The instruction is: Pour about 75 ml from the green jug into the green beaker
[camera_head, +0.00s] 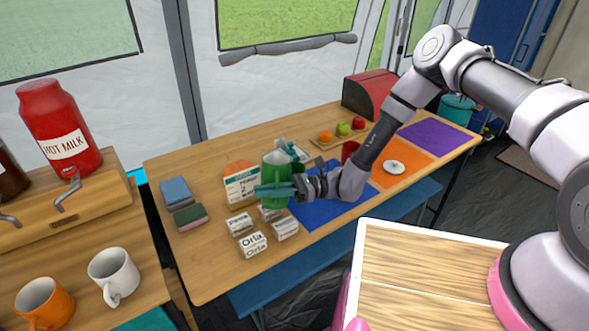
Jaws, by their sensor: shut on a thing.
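My gripper (275,191) reaches in from the right over the wooden table and is shut on the green jug (277,166). The jug looks about upright, and my teal fingers cross its lower part. I cannot tell whether its base touches the table. I cannot make out the green beaker clearly; it may be hidden behind the jug or my gripper. A small teal-green item (296,151) shows just behind the jug on the right, too small to identify. The liquid level in the jug does not show.
Several small labelled boxes (253,243) stand in front of the jug, and a larger box (240,186) stands left of it. A blue mat (325,212) lies to the right, then an orange mat with a white dish (394,167). Folded cloths (188,217) lie at left.

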